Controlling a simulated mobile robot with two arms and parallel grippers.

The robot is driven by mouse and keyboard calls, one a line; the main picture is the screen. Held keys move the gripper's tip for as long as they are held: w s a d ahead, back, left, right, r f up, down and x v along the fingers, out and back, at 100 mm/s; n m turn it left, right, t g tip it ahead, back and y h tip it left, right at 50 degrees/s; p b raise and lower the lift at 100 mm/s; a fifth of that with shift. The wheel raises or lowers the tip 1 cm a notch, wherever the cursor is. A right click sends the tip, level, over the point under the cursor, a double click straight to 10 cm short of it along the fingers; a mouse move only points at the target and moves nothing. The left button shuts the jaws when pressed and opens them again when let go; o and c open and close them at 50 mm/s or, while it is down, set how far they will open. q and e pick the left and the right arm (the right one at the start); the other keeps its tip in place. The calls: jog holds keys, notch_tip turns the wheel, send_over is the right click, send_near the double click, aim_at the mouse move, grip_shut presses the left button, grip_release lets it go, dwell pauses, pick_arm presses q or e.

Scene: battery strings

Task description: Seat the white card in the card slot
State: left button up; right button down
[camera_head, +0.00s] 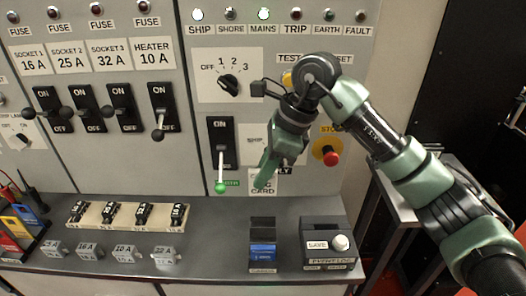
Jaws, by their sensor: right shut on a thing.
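My right gripper (268,172) reaches in from the right and points down in front of the grey panel. Its green fingers are shut, at the sign whose lower line reads CARD (264,189). What they hold is hidden behind the fingers; no white card shows elsewhere, so I take it to be the white card. The card slot is also hidden behind the gripper, so I cannot tell whether card and slot touch. My left gripper is not in view.
A green-tipped lever (221,188) hangs just left of the gripper. A red stop button (330,158) is on its right. On the bench (210,215) stand a dark holder with blue cards (262,250) and a box with a white knob (340,243). Fuse blocks (110,213) stand left.

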jog(key=s+d+f+n+g+h, duration=0.2)
jog(key=s+d+f+n, duration=0.4)
jog(key=s+d+n, duration=0.2)
jog(key=s+d+f+n+g+h, duration=0.2)
jog(key=s+d+f+n, duration=0.4)
jog(key=s+d+n, duration=0.2)
jog(key=d+n, duration=0.2)
jog(key=d, duration=0.1)
jog(key=shift+g, duration=0.3)
